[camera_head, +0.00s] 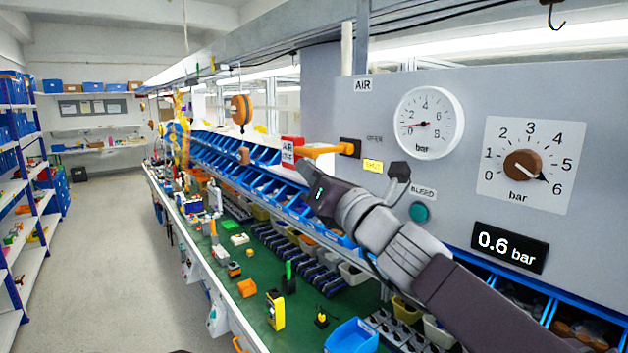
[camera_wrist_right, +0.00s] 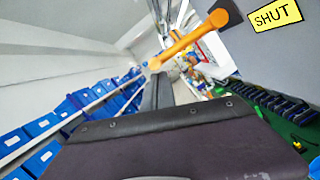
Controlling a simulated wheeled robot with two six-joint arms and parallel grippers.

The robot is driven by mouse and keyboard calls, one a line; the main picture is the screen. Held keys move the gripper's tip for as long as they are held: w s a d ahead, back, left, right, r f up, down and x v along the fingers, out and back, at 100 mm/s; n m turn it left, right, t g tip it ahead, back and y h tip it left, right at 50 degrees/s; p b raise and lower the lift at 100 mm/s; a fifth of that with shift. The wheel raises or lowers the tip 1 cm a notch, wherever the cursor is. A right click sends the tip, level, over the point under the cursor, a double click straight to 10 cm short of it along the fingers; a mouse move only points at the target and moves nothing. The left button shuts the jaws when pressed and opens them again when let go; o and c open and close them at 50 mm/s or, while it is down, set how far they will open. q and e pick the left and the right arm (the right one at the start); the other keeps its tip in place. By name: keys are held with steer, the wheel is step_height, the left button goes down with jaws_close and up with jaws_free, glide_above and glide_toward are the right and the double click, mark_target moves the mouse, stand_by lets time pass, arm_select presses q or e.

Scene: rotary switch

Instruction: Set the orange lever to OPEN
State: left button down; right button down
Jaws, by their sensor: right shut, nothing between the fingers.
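The lever (camera_wrist_right: 185,45) and SHUT label (camera_wrist_right: 277,14) also show in the right wrist view. My right gripper (camera_head: 304,169) is shut and empty, just below the lever's outer end. Its fingertips (camera_wrist_right: 155,76) are close to that end; I cannot tell if they touch. My left gripper is out of view.
A round gauge (camera_head: 430,123), a brown dial knob (camera_head: 523,165), a display reading 0.6 bar (camera_head: 510,247) and a teal button (camera_head: 419,212) are on the panel. A black knob (camera_head: 399,172) protrudes near my right wrist. Blue bins (camera_head: 265,190) lie below. The aisle floor (camera_head: 110,250) is clear.

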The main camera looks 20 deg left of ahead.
mark_target(307, 152)
step_height(307, 152, up, 3)
steer(key=m+p, duration=0.1)
steer(key=m+h+p, duration=0.1)
steer(key=m, duration=0.1)
steer(key=shift+s+a+r, duration=0.1)
steer(key=shift+s+r, duration=0.05)
steer(key=shift+r, duration=0.05)
steer(key=shift+w+d+r+p, duration=0.15)
steer(key=shift+w+r+p, duration=0.05)
steer(key=shift+r+p, duration=0.65)
steer(key=shift+w+d+r+p, duration=0.1)
steer(key=shift+w+r+p, duration=0.05)
steer(key=shift+r+p, duration=0.65)
steer(key=shift+s+r+t, duration=0.1)
steer(key=shift+r+t, duration=0.15)
steer(key=shift+t, duration=0.05)
